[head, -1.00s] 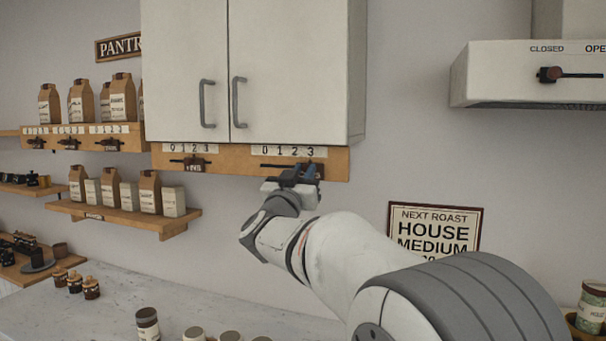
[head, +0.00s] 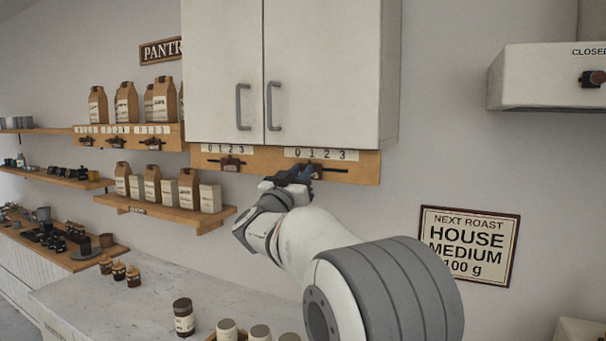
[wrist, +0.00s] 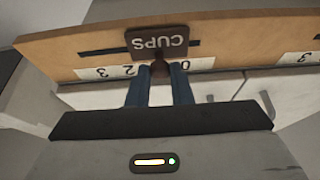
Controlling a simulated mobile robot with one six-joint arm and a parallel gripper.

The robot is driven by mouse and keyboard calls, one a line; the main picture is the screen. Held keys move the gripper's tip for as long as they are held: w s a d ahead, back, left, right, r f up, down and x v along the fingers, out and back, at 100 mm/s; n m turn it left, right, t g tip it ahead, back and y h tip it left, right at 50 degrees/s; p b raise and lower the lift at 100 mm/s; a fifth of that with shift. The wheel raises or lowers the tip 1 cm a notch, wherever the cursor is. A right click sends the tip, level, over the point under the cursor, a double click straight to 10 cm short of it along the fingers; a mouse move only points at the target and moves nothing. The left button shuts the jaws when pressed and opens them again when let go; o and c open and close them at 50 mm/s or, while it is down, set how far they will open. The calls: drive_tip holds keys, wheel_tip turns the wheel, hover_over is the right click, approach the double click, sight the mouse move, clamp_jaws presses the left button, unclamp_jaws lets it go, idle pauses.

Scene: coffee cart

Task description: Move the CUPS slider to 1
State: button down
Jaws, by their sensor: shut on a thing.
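The CUPS slider shows in the wrist view as a dark tag (wrist: 157,42), upside down, on a dark slot in a wooden rail (wrist: 235,37). In the head view the rail (head: 360,168) runs under the wall cabinet, with a 0 1 2 3 scale (head: 321,155) above the slot. My gripper (wrist: 160,90) is shut on the slider's brown knob (wrist: 159,69). The knob stands between the 0 and the 2 in the wrist view and covers the 1. In the head view my gripper (head: 303,172) sits below about the 1 and partly hides the slider.
A second slider (head: 231,163) with its own scale is on the left of the same rail. The white cabinet (head: 320,70) is directly above. Shelves with bags (head: 153,186) are to the left, and jars (head: 184,316) stand on the counter (head: 95,300) below.

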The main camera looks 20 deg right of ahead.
drive_tip(key=c, duration=1.3)
unclamp_jaws()
drive_tip(key=shift+s+d, duration=0.2)
drive_tip(key=b+v, duration=0.3)
drive_tip(key=v, duration=0.5)
drive_tip(key=shift+r, duration=0.1)
drive_tip(key=shift+w, duration=0.1)
